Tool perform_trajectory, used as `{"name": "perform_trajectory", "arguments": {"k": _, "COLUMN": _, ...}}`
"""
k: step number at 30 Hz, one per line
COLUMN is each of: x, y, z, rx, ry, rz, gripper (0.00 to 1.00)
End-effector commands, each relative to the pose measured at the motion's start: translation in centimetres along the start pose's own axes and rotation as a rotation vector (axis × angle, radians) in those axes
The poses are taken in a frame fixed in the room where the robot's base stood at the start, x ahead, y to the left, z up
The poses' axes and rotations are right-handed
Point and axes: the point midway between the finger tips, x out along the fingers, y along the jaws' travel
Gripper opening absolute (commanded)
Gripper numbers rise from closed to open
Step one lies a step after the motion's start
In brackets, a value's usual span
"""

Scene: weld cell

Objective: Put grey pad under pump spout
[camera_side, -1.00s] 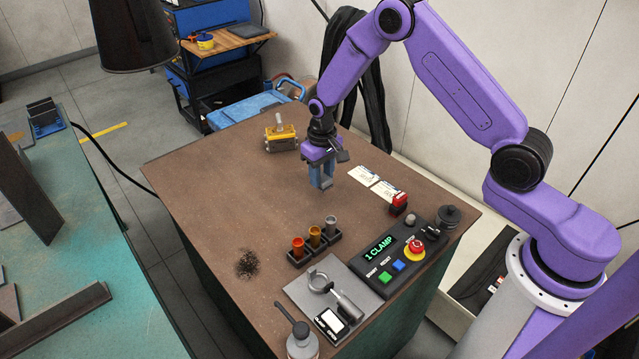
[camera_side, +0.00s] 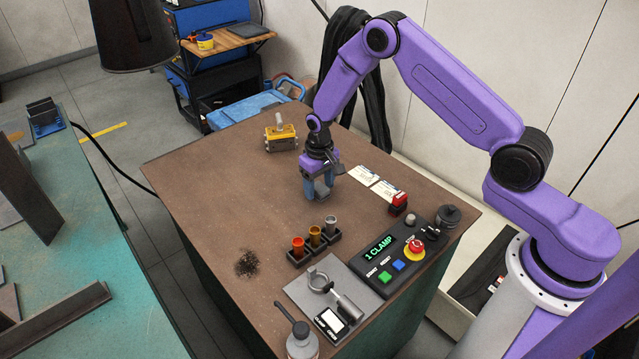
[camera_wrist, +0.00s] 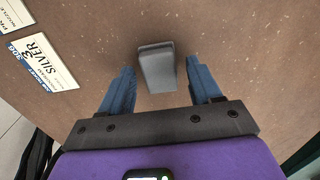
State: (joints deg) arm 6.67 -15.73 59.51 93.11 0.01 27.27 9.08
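The grey pad (camera_wrist: 157,66) is a small block on the brown tabletop in the wrist view. It lies between the two blue fingertips of my gripper (camera_wrist: 161,80), with a gap on each side. The fingers are open and do not appear to touch it. In the side view my gripper (camera_side: 318,189) points down, low over the middle of the table; I cannot pick out the pad there. The pump bottle (camera_side: 301,346) stands at the table's front edge, cut off by the picture's bottom. Its dark spout (camera_side: 284,311) sticks out to the upper left.
A grey plate (camera_side: 304,295) with a ring tool, a control box (camera_side: 385,256) reading "1 CLAMP" and a rack of coloured cups (camera_side: 314,242) stand toward the front. Cards (camera_side: 377,182) lie right of my gripper. A yellow device (camera_side: 281,137) stands behind. The table's left is mostly clear.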

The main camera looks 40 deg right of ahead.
Motion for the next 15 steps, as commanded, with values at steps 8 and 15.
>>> {"name": "perform_trajectory", "arguments": {"k": 8, "x": -0.1, "y": 0.0, "z": 0.0, "rx": 0.0, "ry": 0.0, "rz": 0.0, "gripper": 0.63}}
{"name": "perform_trajectory", "arguments": {"k": 15, "x": -2.6, "y": 0.0, "z": -0.1, "rx": 0.0, "ry": 0.003, "rz": -0.001, "gripper": 0.63}}
